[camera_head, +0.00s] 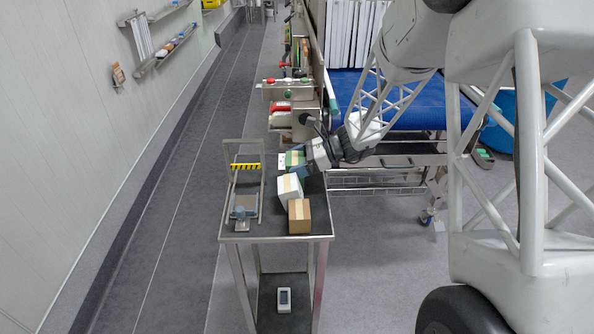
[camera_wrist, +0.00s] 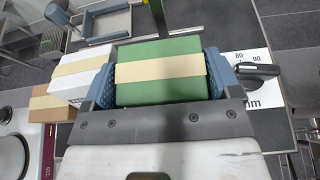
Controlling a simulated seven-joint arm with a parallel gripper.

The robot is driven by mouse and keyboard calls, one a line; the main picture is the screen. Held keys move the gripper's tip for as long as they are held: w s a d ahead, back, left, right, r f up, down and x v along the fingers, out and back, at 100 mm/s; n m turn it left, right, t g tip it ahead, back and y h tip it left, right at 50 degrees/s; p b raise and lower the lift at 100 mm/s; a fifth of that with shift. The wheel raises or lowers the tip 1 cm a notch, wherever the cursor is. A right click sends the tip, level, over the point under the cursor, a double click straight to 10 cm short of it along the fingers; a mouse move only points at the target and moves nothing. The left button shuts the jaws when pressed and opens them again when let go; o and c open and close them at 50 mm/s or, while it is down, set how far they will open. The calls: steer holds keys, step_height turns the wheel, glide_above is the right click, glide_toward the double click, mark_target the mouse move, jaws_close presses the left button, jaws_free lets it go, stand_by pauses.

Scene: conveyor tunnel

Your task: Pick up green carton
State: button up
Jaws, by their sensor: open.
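The green carton (camera_wrist: 160,82) has a beige tape band across it and fills the space between my two fingers in the wrist view. In the head view the green carton (camera_head: 294,159) shows only in part, at the far end of the small table, with my arm beside it. My gripper (camera_wrist: 160,88) is open, with one blue finger on each side of the carton. I cannot tell if the fingers touch it. In the head view my gripper (camera_head: 297,170) reaches in from the right, and its tips are partly hidden.
A white carton (camera_head: 290,188) and a brown carton (camera_head: 299,215) stand close on the near side. They are left of my gripper in the wrist view. A metal frame device (camera_head: 243,200) occupies the table's left side. A machine with buttons (camera_head: 290,90) stands behind the table.

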steer(key=shift+w+r, duration=0.15)
steer(key=shift+r, duration=0.2)
steer(key=shift+c, duration=0.3)
steer(key=shift+r, duration=0.1)
steer(key=c, duration=0.7)
steer(key=shift+o, duration=0.2)
steer(key=shift+r, duration=5.05)
